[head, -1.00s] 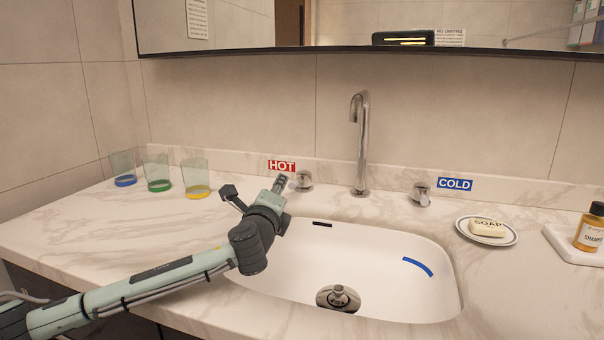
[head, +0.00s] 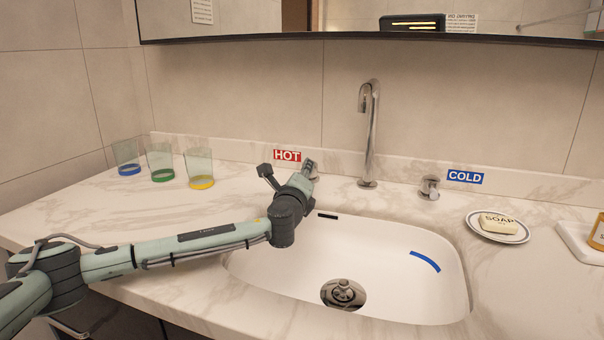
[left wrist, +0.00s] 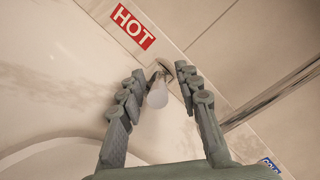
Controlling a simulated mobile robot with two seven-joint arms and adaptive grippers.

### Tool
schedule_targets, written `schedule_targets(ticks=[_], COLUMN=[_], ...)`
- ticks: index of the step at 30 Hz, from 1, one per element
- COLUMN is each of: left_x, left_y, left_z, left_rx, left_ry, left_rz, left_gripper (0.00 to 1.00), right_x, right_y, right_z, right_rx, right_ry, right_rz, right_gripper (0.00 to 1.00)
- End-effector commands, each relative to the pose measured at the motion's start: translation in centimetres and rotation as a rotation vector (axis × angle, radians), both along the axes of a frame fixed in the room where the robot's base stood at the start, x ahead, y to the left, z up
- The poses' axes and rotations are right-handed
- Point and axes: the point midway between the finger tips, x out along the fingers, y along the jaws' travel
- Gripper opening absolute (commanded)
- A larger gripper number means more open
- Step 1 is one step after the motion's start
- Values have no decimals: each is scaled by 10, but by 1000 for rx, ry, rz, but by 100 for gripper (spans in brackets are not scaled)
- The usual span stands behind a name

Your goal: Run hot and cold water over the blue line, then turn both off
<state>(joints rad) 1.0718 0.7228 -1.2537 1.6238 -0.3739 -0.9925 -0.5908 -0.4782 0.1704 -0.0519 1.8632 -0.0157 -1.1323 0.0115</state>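The HOT handle (left wrist: 158,92) lies between the two fingers of my left gripper (left wrist: 157,78), with small gaps showing on both sides. In the head view, my left gripper (head: 286,168) is open beside the red HOT label (head: 287,155) and mostly hides that handle. The COLD handle (head: 429,187) stands free beside the blue COLD label (head: 465,177). The chrome faucet (head: 369,135) rises between the handles; no water shows from its spout. The blue line (head: 425,261) is a short curved mark on the right inside wall of the white sink (head: 390,300). My right gripper is not in view.
Three glasses with blue (head: 128,158), green (head: 160,162) and yellow (head: 200,168) bases stand at the left of the marble counter. A soap dish (head: 482,231) and a shampoo bottle (head: 598,235) are at the right. A mirror hangs above.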

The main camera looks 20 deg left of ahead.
Motion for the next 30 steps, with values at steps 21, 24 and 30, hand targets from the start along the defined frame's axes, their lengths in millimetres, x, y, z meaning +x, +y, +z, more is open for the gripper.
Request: schedule_targets(ticks=[21,24,30], left_x=[0,0,0], left_y=[0,0,8], left_z=[-1,-1,-2], left_rx=[0,0,0], left_ry=[1,1,5], left_rz=[1,1,-68], left_gripper=[0,0,0], right_x=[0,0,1], right_y=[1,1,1], right_z=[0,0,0], right_rx=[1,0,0], right_ry=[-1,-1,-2], right_rz=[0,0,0], right_gripper=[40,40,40])
